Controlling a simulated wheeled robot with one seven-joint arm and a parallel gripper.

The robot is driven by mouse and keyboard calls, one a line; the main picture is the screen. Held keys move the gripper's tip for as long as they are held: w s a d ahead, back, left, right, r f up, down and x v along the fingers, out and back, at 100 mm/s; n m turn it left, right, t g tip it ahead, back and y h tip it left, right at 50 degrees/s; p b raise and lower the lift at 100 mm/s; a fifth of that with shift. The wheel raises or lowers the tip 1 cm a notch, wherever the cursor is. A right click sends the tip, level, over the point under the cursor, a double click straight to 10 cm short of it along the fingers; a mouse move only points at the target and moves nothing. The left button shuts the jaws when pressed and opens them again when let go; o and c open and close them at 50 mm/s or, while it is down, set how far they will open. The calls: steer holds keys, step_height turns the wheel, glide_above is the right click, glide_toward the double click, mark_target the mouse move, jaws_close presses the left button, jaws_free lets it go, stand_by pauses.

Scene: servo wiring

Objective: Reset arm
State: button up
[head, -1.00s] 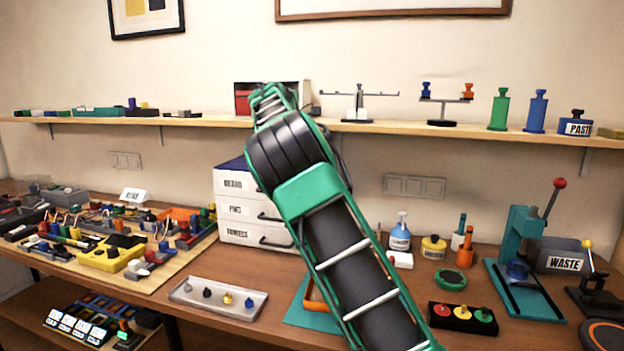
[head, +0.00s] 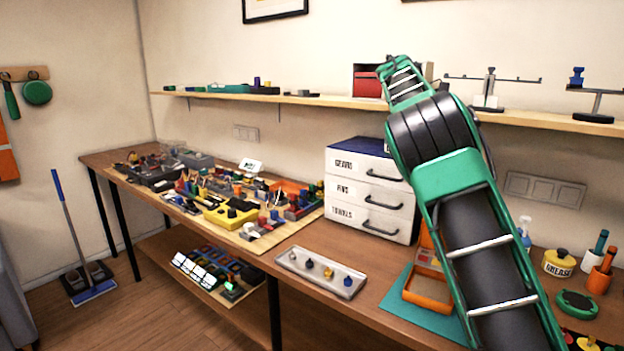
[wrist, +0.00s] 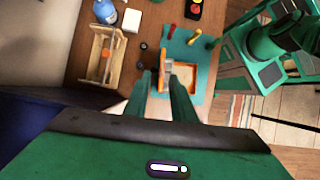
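My green and black arm rises through the right half of the head view, bent at the top near the shelf. My gripper is hidden in the head view. In the wrist view my gripper (wrist: 161,84) points down over the bench, its two green fingers apart with nothing seen between them. Below and beyond the fingertips lies a teal mat (wrist: 204,82) with an orange-framed box. The mat also shows in the head view (head: 390,301), with the orange box (head: 427,302) partly hidden behind my arm.
A white drawer cabinet (head: 366,190) stands left of my arm, under the shelf (head: 330,103). A metal tray (head: 320,273) with small knobs lies at the bench front. A cluttered parts board (head: 255,243) fills the left bench. A wooden rack (wrist: 103,57) is left of my fingers.

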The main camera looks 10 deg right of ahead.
steer(key=s+d+f+m+t+y, duration=0.1)
steer(key=s+d+f+m+y, duration=0.25)
steer(key=s, duration=0.55)
steer(key=s+d+f+m, duration=0.2)
steer(key=s+d+m, duration=0.2)
steer(key=s+d, duration=0.4)
steer(key=s+a+f+m+t, duration=0.1)
steer(key=s+a+f+m, duration=0.2)
steer(key=s+f, duration=0.2)
steer(key=s+a+f+m+t, duration=0.1)
steer(key=s+a+f+m, duration=0.2)
steer(key=s, duration=0.9)
steer(key=s+a+f+m, duration=0.3)
steer(key=s+f, duration=0.3)
steer(key=s, duration=0.3)
steer(key=shift+a+f+t+y, duration=0.35)
steer(key=shift+a+t, duration=0.05)
steer(key=shift+a, duration=0.35)
steer(key=shift+s, duration=0.1)
steer(key=shift+w+f, duration=0.25)
steer(key=shift+w, duration=0.4)
